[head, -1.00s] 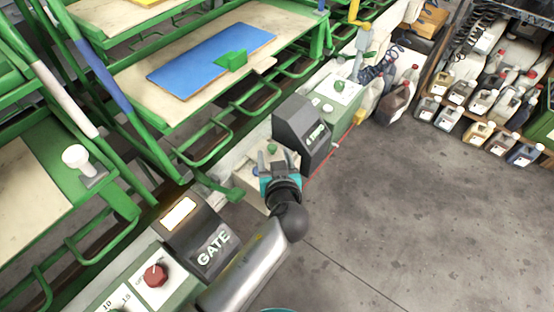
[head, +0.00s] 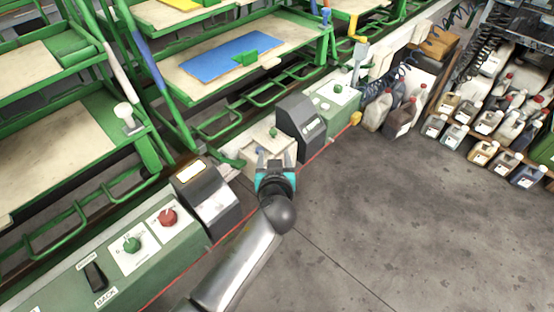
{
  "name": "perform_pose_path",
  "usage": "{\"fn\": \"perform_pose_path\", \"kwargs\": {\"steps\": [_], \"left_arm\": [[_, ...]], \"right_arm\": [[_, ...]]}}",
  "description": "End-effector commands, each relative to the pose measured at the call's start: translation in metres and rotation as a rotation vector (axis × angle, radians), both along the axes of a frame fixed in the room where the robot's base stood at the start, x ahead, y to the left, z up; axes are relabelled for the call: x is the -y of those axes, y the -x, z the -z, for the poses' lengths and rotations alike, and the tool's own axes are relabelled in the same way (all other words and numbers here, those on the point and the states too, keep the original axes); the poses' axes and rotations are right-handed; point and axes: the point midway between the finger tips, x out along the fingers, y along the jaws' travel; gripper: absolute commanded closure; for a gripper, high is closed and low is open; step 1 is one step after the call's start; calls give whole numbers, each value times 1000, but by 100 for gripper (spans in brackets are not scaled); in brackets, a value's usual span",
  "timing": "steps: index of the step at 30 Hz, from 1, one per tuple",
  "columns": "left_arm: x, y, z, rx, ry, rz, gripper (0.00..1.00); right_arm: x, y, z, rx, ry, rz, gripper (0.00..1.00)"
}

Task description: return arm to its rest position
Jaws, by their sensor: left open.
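My left arm comes in from the bottom, with a metal forearm and a dark round wrist. Its gripper (head: 275,160) is open and empty, its two grey fingers pointing away from me. The fingertips are in front of a pale control panel (head: 257,148) with a small green button (head: 274,132). I cannot tell from this view whether they touch it. My right gripper is not in view.
A green console with a red knob (head: 168,217) and a green knob (head: 131,244) is at the lower left. Dark boxes (head: 301,121) stand along it. Green racks hold a blue board (head: 228,57). Jugs (head: 486,150) stand at right. Grey floor (head: 400,230) is clear.

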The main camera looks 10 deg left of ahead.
Motion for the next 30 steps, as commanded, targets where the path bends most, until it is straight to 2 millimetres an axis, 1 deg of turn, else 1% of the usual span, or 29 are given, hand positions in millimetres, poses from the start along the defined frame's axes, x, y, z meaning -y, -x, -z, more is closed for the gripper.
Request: {"fn": "perform_pose_path", "kwargs": {"steps": [9,15,17,18,20,23,24,26,27,29,30], "left_arm": [[-1,0,0,0,0,0,38],[-1,0,0,-1,0,0,38],[-1,1,5,-11,-4,3,38],[-2,4,12,-27,-10,8,38],[-5,10,32,-72,-24,22,38],[-11,33,83,-189,-58,66,38],[-15,46,109,-249,-73,87,38],[-22,71,148,-341,-90,123,38],[-28,89,173,-402,-99,146,38],[-36,119,208,-489,-108,178,38],[-42,140,229,-544,-110,197,38]], "right_arm": [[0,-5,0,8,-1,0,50],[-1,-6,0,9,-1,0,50],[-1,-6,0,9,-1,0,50],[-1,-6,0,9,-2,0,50],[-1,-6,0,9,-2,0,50],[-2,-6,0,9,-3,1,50],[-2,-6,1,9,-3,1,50],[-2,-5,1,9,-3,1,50],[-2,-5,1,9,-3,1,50],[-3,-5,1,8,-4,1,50],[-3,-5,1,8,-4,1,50]]}}
